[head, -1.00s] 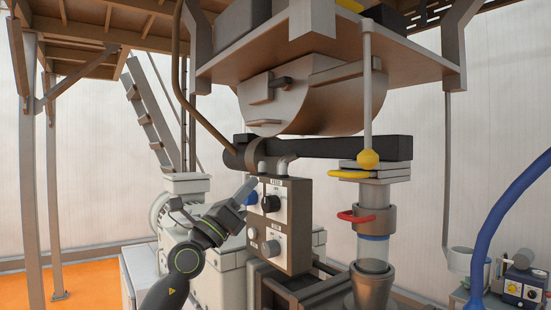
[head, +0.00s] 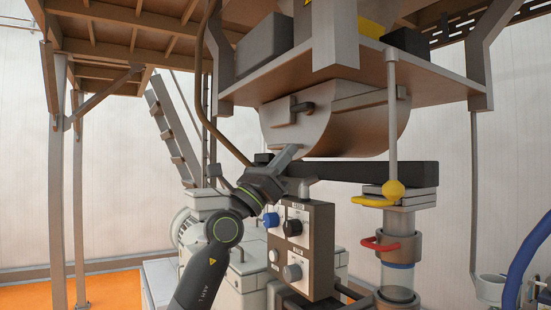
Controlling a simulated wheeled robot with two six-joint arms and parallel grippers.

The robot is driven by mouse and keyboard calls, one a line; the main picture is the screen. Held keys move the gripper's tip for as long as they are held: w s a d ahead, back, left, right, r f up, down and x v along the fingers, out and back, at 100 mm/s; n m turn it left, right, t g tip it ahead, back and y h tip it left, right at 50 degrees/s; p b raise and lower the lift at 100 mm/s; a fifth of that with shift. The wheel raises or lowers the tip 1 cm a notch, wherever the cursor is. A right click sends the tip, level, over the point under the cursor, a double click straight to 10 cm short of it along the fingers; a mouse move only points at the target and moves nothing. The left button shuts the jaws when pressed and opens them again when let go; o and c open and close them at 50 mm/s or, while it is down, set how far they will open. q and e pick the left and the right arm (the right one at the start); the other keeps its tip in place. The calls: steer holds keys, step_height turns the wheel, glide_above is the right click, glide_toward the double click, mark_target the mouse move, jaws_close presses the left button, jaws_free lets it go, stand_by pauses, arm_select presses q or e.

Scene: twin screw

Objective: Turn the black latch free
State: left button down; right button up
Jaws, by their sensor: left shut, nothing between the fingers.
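My left gripper (head: 292,150) is shut and empty, just below the hopper and under the latch, clearly apart from the latch in the picture. It hides part of the dark pipe end behind it. My right gripper is not in view.
A brown control box (head: 312,265) with blue and black knobs stands below my left gripper. A black beam (head: 380,174) runs right, under the hopper. A column with yellow (head: 373,202) and red (head: 380,245) handles stands at right. Open space lies left of the hopper.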

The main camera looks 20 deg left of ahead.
mark_target(309, 110)
arm_select(q)
steer(key=shift+w+d+r+p, duration=0.35)
steer(key=shift+r+p, duration=0.25)
steer(key=shift+r, duration=0.6)
steer(key=shift+w+d+r+p, duration=0.25)
steer(key=shift+w+r+p, duration=0.25)
steer(key=shift+r, duration=0.65)
steer(key=shift+w+d+r+p, duration=0.3)
steer(key=shift+r+p, duration=0.35)
steer(key=shift+r, duration=0.55)
steer(key=shift+d, duration=0.1)
steer(key=shift+w, duration=0.2)
